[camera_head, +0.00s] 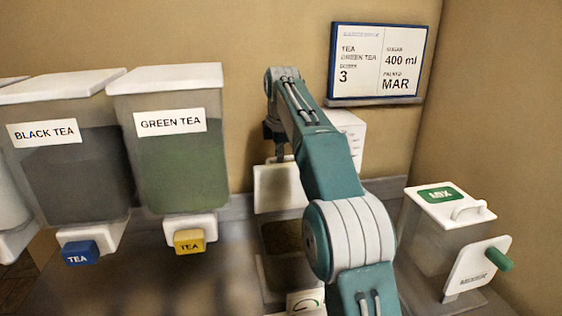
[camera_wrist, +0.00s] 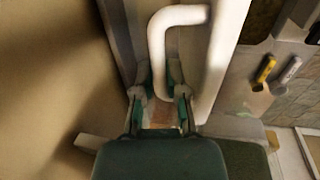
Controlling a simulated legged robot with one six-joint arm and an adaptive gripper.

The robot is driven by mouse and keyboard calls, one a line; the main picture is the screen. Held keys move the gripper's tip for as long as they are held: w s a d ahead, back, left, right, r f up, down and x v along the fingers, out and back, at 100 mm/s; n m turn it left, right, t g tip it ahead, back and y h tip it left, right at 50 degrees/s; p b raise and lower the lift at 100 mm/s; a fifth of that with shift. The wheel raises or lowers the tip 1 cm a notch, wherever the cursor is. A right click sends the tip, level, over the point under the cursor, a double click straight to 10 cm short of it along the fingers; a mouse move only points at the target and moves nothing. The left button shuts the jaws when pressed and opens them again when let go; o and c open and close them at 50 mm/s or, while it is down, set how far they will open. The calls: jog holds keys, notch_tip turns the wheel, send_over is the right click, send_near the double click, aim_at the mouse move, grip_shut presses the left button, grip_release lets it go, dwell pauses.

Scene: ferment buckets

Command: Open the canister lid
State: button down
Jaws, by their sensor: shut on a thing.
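The canister (camera_head: 276,238) stands on the counter behind my arm, partly hidden by it, with brown contents showing through its clear wall. Its white lid (camera_head: 272,188) shows as a broad pale face above the body and looks tilted up, though my arm covers its right side. In the wrist view the lid (camera_wrist: 226,62) is a white panel with a curved white handle (camera_wrist: 158,40). My gripper (camera_wrist: 160,82) is shut on the handle's lower end, one finger on each side. In the head view my gripper (camera_head: 277,145) is small and dark above the lid.
Black tea (camera_head: 75,165) and green tea (camera_head: 180,165) dispensers stand at left with blue and yellow taps. A MIX container (camera_head: 428,240) with a green-knobbed lever stands at right. A sign (camera_head: 380,62) hangs on the wall. A white container (camera_head: 350,135) is partly behind my arm.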

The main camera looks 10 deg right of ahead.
jog(key=shift+w+f, duration=0.3)
jog(key=shift+w, duration=0.5)
jog(key=shift+r, duration=0.1)
jog(key=c, duration=0.7)
grip_release()
jog(key=shift+s+r, duration=0.1)
